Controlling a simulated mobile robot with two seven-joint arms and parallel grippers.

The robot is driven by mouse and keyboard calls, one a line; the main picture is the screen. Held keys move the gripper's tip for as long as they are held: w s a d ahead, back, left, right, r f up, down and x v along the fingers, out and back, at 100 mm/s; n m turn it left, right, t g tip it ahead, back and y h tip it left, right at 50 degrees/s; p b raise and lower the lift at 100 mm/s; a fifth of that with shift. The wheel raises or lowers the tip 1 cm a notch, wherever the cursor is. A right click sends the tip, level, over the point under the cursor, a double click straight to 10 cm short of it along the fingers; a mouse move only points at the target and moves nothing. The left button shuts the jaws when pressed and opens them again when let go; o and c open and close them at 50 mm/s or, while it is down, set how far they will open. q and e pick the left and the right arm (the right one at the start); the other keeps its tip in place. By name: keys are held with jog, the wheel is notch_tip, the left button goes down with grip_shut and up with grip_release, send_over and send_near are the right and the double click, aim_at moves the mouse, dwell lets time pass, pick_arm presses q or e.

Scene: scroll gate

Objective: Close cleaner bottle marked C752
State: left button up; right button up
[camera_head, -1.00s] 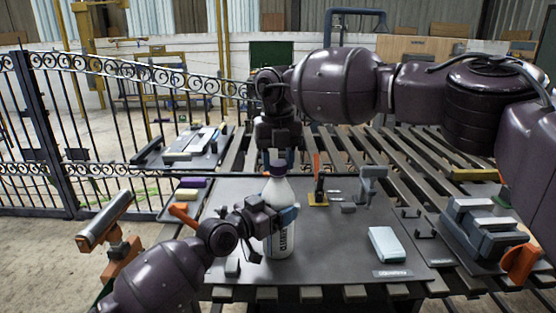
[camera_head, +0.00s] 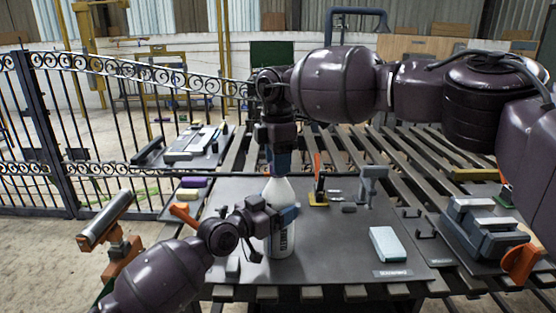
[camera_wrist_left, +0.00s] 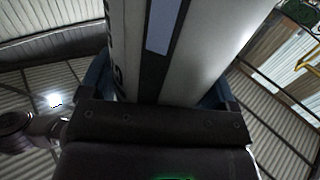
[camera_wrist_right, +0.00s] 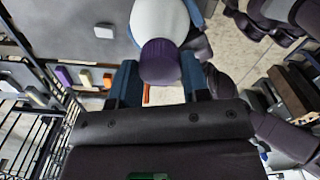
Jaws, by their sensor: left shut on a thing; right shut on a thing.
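The white cleaner bottle (camera_head: 279,190) stands upright on the dark board of the workbench. Its label text is partly hidden and I cannot read the full mark. My left gripper (camera_head: 281,214) is shut around the bottle's body; the bottle's side (camera_wrist_left: 195,45) fills the left wrist view between its fingers. My right gripper (camera_head: 279,165) points down from above and is shut on the bottle's purple cap (camera_wrist_right: 160,62). In the right wrist view the cap sits over the bottle's white shoulder. The head view hides the cap behind the right gripper's fingers.
On the dark board (camera_head: 335,245) are a light blue block (camera_head: 389,244) and a small yellow-based fixture (camera_head: 318,198). A grey and orange clamp (camera_head: 484,232) stands at the right. A purple sponge-like block (camera_head: 194,182) lies left, near the metal gate (camera_head: 120,130).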

pick_arm(q)
jog(key=shift+f, duration=0.1)
pick_arm(e)
jog(key=o, duration=1)
jog(key=shift+c, duration=0.2)
notch_tip(320, 180, up, 12)
pick_arm(q)
jog(key=o, duration=1.6)
jog(key=v, duration=1)
jog(key=shift+s+a+p, duration=0.3)
pick_arm(e)
jog(key=shift+s+r, duration=0.2)
jog(key=shift+r, duration=0.6)
